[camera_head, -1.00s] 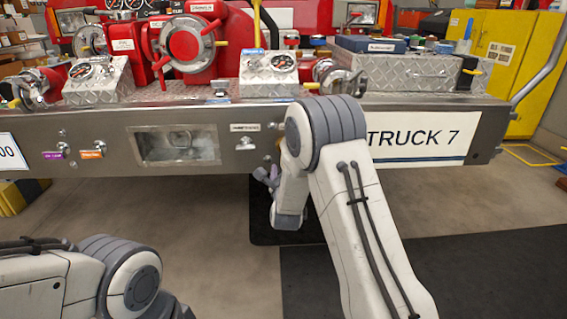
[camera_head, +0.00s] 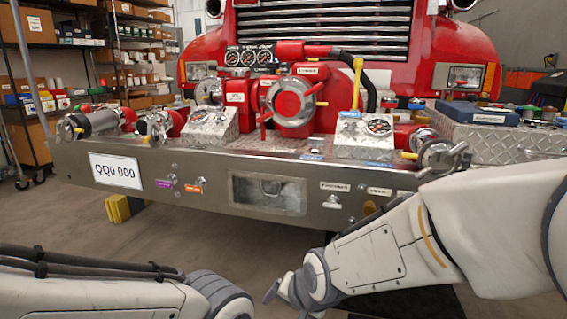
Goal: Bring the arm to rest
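My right arm comes in from the right and crosses low in front of the steel bumper (camera_head: 130,205). My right gripper (camera_head: 282,292) is near the bottom middle, below the bumper and apart from it as seen here. Its fingers are small and partly cut off, so I cannot tell whether they are open or shut. I see nothing held in it. My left arm lies along the bottom left, with its grey joint near the bottom middle. My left gripper is out of view.
A red pump (camera_head: 290,100) with gauges and valves sits on the bumper of the red truck (camera_head: 410,80). A steel box (camera_head: 495,140) stands at right on the bumper. Shelves (camera_head: 85,60) stand at left. A yellow block (camera_head: 118,208) is under the bumper. Floor at left is clear.

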